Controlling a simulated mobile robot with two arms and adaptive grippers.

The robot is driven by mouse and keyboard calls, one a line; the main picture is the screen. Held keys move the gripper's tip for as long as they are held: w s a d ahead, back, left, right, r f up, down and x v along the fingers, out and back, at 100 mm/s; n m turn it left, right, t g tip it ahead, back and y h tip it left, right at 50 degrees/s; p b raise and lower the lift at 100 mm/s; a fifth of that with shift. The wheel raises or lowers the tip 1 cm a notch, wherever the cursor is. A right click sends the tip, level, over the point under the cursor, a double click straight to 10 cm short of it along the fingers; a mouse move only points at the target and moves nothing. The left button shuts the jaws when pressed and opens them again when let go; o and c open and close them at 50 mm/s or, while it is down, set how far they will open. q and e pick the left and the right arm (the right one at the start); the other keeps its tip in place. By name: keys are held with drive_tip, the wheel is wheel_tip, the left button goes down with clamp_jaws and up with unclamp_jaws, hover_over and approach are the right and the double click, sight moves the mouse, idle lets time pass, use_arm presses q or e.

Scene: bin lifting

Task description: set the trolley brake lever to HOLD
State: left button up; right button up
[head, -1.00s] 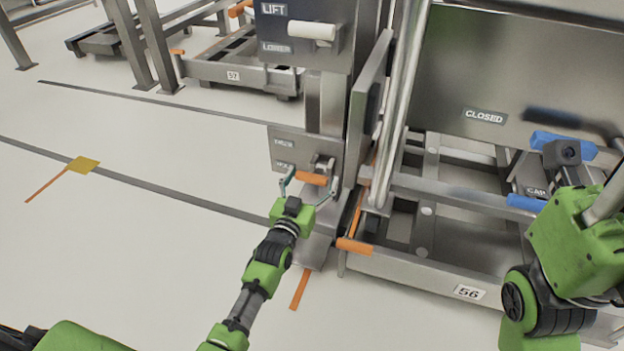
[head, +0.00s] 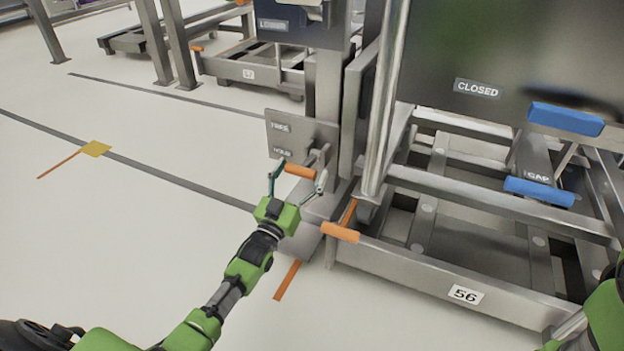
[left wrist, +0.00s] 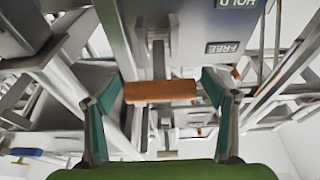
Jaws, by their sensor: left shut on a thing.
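The brake lever's orange handle (head: 299,171) sticks out from a grey post plate (head: 302,136) marked FREE above and HOLD below. The handle stands slightly lower than the HOLD label and to its right. My left gripper (head: 297,183) is shut on this handle, one finger at each end. In the left wrist view the orange handle (left wrist: 160,91) lies crosswise between the fingers, with the HOLD label (left wrist: 237,3) and FREE label (left wrist: 226,47) upside down behind. Only a green part of my right arm shows at the lower right; its gripper is out of view.
The trolley (head: 400,268) with plate 56 stands right of the post, with an orange pedal-like bar (head: 340,232) close below the left gripper. Blue handles (head: 565,119) and a CLOSED panel (head: 430,60) are at right. The floor at left is open.

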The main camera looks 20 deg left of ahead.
use_arm(q)
drive_tip(key=shift+w+f+b, duration=0.2)
drive_tip(key=shift+f, duration=1.1)
drive_tip(key=shift+w+f+b, duration=0.15)
drive_tip(key=shift+f+b, duration=0.05)
drive_tip(key=shift+f, duration=1.1)
drive_tip(key=shift+w, duration=0.15)
